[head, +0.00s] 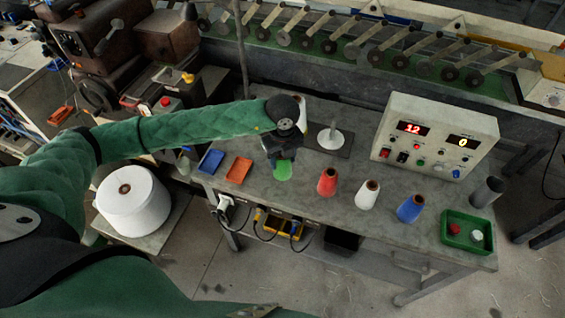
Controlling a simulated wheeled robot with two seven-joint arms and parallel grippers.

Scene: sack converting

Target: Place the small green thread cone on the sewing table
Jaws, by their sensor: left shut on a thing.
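The small green thread cone (283,171) shows below my left gripper (282,159), over the left part of the grey sewing table (300,213). My left gripper points down and is shut on the cone, hiding its upper part. I cannot tell whether the cone's base touches the table top. My right gripper is not in view.
A red cone (327,182), white cone (367,195) and blue cone (409,209) stand in a row to the right. A blue tray (210,161) and orange tray (239,170) lie left. A control box (433,140) and white-based spindle (331,139) stand behind.

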